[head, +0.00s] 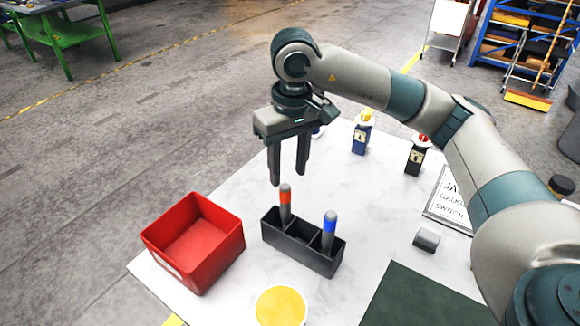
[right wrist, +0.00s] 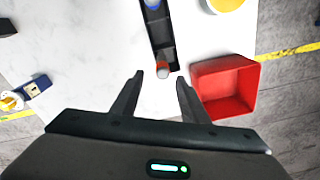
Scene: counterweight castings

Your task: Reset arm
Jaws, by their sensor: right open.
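My right arm comes in from the right in the head view, and its gripper (head: 289,180) points down above the white table (head: 345,206). The right gripper is open and empty, its fingertips apart above and behind the dark holder (head: 312,254). My left gripper is not in the frames.
A red open bin (head: 207,270) stands left of the holder and looks empty. A yellow round item (head: 281,305) is at the front.

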